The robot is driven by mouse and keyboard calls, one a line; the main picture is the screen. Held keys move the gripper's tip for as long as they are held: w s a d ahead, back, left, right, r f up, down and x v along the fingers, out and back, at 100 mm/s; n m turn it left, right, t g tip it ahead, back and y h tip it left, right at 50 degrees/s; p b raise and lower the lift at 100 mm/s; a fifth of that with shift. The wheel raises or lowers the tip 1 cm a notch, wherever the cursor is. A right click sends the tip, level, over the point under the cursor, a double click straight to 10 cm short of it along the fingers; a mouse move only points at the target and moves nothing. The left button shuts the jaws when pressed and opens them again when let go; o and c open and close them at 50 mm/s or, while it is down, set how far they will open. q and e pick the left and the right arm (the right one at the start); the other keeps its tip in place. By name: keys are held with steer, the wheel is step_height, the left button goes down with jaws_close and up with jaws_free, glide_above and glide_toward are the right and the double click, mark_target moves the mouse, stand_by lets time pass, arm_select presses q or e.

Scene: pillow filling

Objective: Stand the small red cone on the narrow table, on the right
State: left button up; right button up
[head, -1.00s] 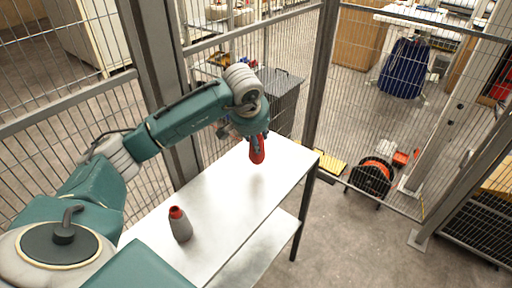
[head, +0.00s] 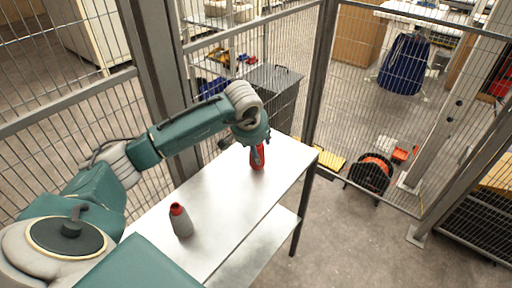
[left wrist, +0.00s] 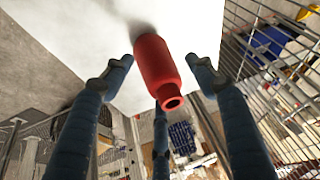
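The small red cone (head: 258,158) is upright at the right end of the narrow table (head: 215,190) and appears to rest on its top. In the left wrist view the red cone (left wrist: 160,68) is between the fingers, with its narrow, open end toward the camera and its base at the white tabletop. My left gripper (head: 254,143) is just above and around the cone. In the left wrist view the left gripper's fingers (left wrist: 158,66) are spread, with gaps between them and the cone. My right gripper is not in view.
A grey cone with a red top (head: 181,221) stands on the table's near left part. Wire mesh fencing (head: 160,120) runs behind the table. A dark grey bin (head: 274,92) is beyond it. The tabletop between the two cones is clear.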

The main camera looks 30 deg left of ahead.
arm_select(q)
steer(key=shift+r, duration=0.15)
steer(key=shift+s+r, duration=0.1)
steer(key=shift+r, duration=0.15)
steer(key=b+v, duration=0.2)
steer(key=v, duration=0.9)
steer(key=shift+r, duration=0.2)
steer(key=shift+s+d, duration=0.1)
